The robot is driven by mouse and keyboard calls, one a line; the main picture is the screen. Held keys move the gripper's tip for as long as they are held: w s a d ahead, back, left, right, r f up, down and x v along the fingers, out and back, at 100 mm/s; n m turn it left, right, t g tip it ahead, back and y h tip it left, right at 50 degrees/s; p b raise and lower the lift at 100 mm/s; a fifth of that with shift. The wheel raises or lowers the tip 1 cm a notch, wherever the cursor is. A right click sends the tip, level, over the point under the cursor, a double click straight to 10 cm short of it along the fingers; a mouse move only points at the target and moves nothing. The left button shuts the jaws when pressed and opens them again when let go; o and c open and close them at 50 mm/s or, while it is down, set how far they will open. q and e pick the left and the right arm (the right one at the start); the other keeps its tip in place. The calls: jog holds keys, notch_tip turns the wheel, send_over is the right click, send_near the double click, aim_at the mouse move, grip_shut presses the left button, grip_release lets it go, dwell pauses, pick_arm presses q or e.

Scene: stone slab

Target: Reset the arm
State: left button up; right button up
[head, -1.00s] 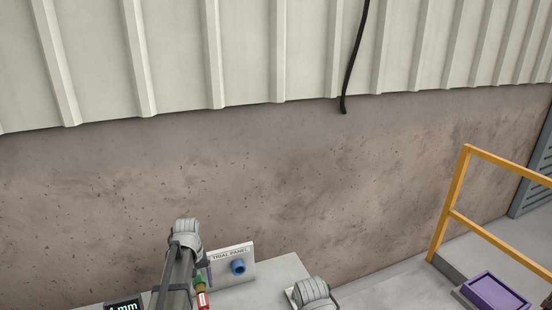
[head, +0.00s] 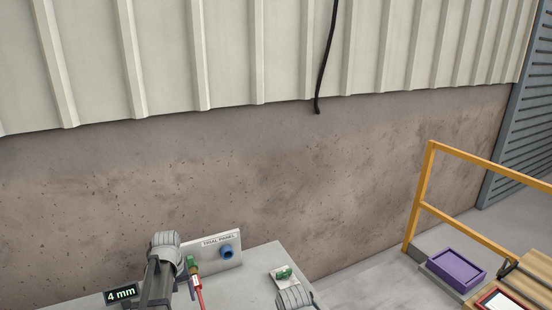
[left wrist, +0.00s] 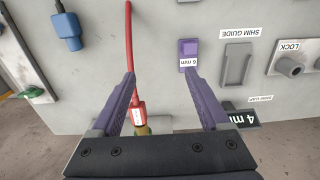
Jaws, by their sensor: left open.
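My left arm (head: 160,268) stands upright over the grey slab (head: 258,268) in the head view; its fingers are hidden there. In the left wrist view my left gripper (left wrist: 165,78) is open, its two purple fingers apart with nothing held between them. A red cable with a red and brass end (left wrist: 139,110) passes behind the left finger. A purple 6 mm block (left wrist: 188,48) sits beyond the fingertips, near the right one. A grey rounded part of my right arm (head: 295,298) shows at the bottom of the head view; its gripper is out of view.
A shim guide (left wrist: 238,63) is in the wrist view. Right are a yellow rail (head: 425,190) and purple bin (head: 456,267).

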pick_arm(q)
jog(key=s+d+f+m+b, duration=0.3)
jog(key=s+d+m, duration=0.1)
jog(key=s+d, duration=0.5)
jog(key=s+d+f+m+y+b, duration=0.1)
jog(key=s+d+f+m+b, duration=0.3)
jog(key=s+d, duration=0.6)
jog(key=d+m, duration=0.1)
jog(key=d, duration=0.3)
jog(key=shift+d+f, duration=0.2)
jog(key=shift+d, duration=0.1)
pick_arm(e)
notch_tip(320, 180, down, 8)
jog(key=shift+s+r, duration=0.25)
pick_arm(q)
jog(key=shift+w, duration=0.1)
